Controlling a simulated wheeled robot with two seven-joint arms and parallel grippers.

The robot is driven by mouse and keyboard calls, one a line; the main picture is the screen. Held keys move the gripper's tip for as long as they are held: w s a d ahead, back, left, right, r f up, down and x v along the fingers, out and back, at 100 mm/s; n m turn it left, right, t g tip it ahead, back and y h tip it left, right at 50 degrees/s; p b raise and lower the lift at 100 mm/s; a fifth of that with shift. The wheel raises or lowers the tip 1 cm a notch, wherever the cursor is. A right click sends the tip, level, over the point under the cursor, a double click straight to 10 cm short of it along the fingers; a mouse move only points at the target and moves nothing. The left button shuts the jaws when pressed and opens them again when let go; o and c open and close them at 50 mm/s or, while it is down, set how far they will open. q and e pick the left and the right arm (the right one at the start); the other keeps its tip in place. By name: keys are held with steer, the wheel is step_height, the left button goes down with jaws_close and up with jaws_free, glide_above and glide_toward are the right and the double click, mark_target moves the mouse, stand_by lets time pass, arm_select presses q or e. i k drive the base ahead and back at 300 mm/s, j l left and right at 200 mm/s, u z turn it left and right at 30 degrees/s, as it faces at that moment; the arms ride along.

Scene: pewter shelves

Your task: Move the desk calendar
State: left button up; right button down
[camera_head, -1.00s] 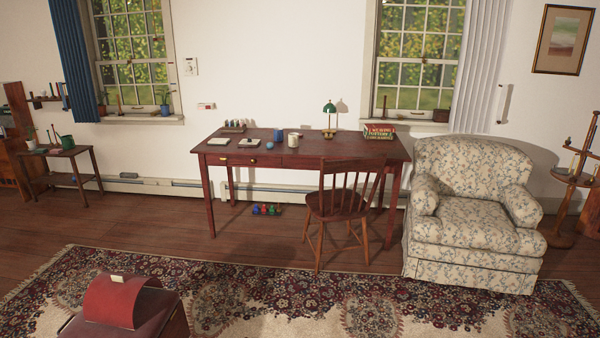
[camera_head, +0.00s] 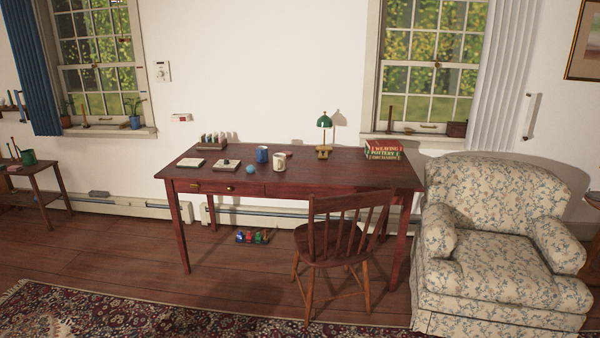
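A dark red desk (camera_head: 300,180) stands against the far wall. No object on it is clearly readable as a desk calendar from here. Two small flat pale items, a left one (camera_head: 190,162) and a right one with something dark on top (camera_head: 226,164), lie on its left half. A rack of small upright items (camera_head: 214,140) stands behind them. A blue mug (camera_head: 262,154), a white mug (camera_head: 279,161) and a blue ball (camera_head: 250,169) are near the middle. Neither of my grippers is in view.
A wooden chair (camera_head: 335,240) stands at the desk's front right. A floral armchair (camera_head: 500,240) is to the right. A patterned rug (camera_head: 150,325) and open floor lie in front.

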mark_target(234, 165)
steer(key=i+u, duration=0.25)
steer(key=i, duration=0.45)
steer(key=i+l+u, duration=0.2)
steer(key=i, duration=0.55)
steer(key=i+j+u, duration=0.1)
steer(key=i+u, duration=0.2)
steer(key=i, duration=0.5)
steer(key=i+l+u, duration=0.1)
steer(key=i+u, duration=0.2)
steer(key=i, duration=1.55)
steer(key=j, duration=0.1)
